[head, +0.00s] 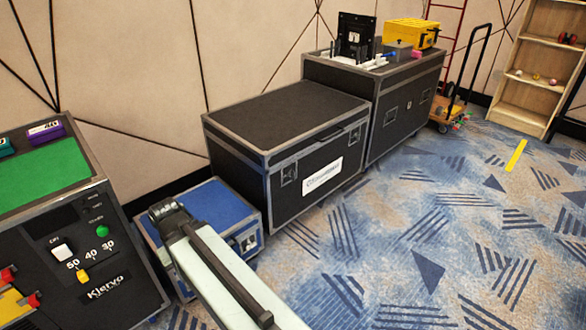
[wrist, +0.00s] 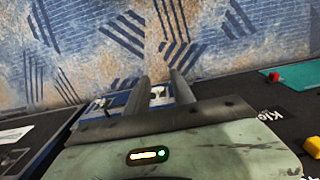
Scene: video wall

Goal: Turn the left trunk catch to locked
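A low blue trunk (head: 222,205) stands on the floor between two black cases, with one metal catch (head: 248,242) showing at its front right. The larger black trunk (head: 290,115) also has a left catch (head: 289,175) and a right catch (head: 355,133). I cannot tell whether any catch is locked. In the wrist view my gripper (wrist: 158,82) is open, its two fingers apart with nothing held. A pale metal catch (wrist: 158,93) on the blue trunk shows between the fingers; contact cannot be told. The fingertips are not clear in the head view.
A black console (head: 92,255) with a green top, knobs and a Kjarvo label stands close on the left. A tall black case (head: 400,110) carries a yellow box (head: 411,33). A hand truck and wooden shelf stand at the back right.

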